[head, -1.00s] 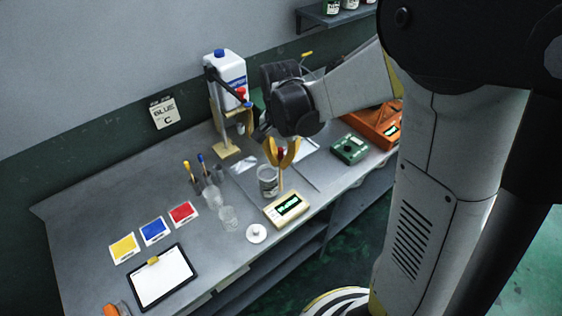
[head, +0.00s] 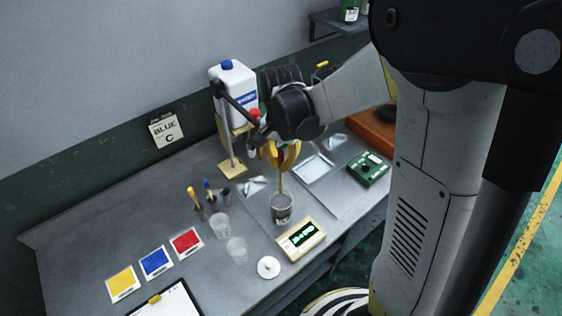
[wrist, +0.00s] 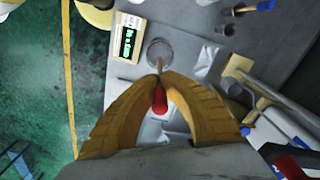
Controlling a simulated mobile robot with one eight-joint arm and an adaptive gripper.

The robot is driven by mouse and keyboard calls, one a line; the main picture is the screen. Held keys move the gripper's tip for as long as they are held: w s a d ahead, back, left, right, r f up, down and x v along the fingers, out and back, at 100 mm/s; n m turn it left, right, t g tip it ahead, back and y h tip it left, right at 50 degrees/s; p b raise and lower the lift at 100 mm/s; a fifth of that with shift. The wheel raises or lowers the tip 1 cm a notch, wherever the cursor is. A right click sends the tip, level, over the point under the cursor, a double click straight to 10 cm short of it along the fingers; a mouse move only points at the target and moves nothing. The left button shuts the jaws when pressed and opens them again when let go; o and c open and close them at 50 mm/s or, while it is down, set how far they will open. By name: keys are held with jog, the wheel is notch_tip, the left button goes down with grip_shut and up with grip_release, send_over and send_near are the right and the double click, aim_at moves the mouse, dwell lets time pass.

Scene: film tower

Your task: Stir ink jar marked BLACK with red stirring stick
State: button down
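My gripper (head: 283,158) is shut on the red stirring stick, whose red handle (wrist: 159,100) shows between the yellow fingers in the wrist view. The pale shaft (head: 281,182) points down at the grey ink jar (head: 283,213) on the bench. The stick's lower end meets the jar's mouth in the head view; how deep it reaches inside is hidden. The jar stands upright and open, with a dark label whose lettering is too small to read surely. In the wrist view the jar's round mouth (wrist: 160,52) lies just beyond the fingertips.
A cream scale with a lit display (head: 299,239) stands close beside the jar. A round white lid (head: 268,267) and clear cups (head: 237,249) are nearby. A stand with a white jug (head: 234,95) rises behind. A green device (head: 369,167) sits to the right.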

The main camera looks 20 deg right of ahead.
aim_at(281, 193)
jog(key=shift+f+b, duration=4.6)
jog(key=shift+f, duration=1.05)
